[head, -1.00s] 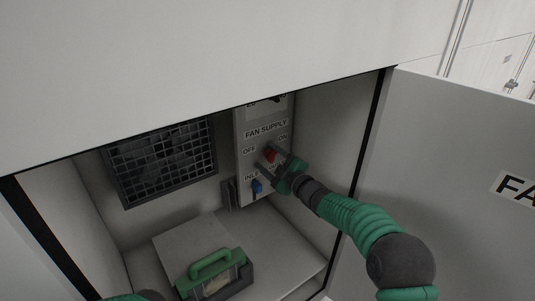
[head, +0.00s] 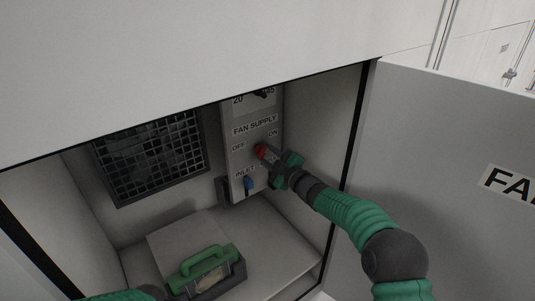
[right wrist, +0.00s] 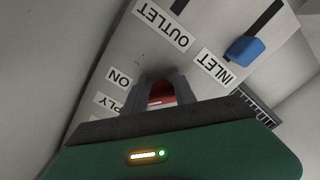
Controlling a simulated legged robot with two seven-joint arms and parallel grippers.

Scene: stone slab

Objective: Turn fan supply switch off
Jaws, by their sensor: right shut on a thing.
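The red fan supply switch (head: 261,151) is on a grey panel (head: 240,160) inside the open cabinet, under the label FAN SUPPLY and between OFF on the left and ON on the right. My right gripper (head: 268,155) is at the switch, shut on it, coming from the lower right. In the right wrist view the red switch (right wrist: 161,93) shows between the dark fingers, mostly hidden, so I cannot tell which way it points. Part of my left arm shows at the bottom left edge of the head view, but its gripper is out of view.
A blue switch (head: 248,183) is just below, by the INLET label. A green-handled box (head: 208,270) sits on the cabinet floor. A dark grille (head: 150,158) is in the back wall. The open door (head: 450,170) stands at the right.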

